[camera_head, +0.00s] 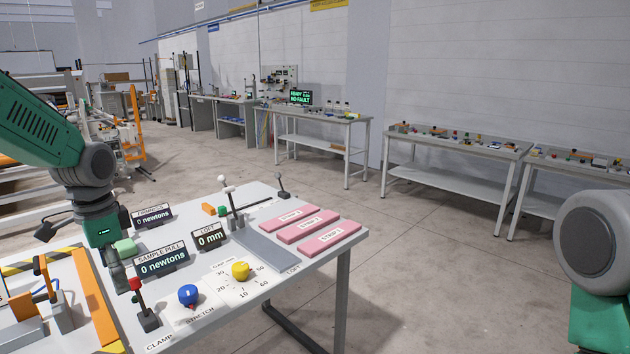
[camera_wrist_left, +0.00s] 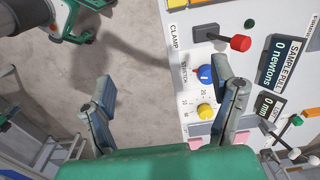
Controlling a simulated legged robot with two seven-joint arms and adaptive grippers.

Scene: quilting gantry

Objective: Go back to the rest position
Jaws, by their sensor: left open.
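My left gripper (camera_head: 115,272) hangs over the left part of the control table (camera_head: 318,262) in the head view, behind the red-topped clamp lever (camera_head: 136,284). In the left wrist view my left gripper (camera_wrist_left: 165,98) has its two fingers wide apart with nothing between them. Bare floor and the table edge show past the fingers. In the head view, my right arm shows only as a green and grey part at the lower right. Its gripper is out of the picture.
The table carries a blue knob (camera_head: 188,295), a yellow knob (camera_head: 240,271), small displays such as the sample pull one (camera_head: 162,258), upright levers and pink strips (camera_head: 329,237). An orange bar (camera_head: 95,297) lies at left. Workbenches (camera_head: 455,147) line the wall. The middle floor is clear.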

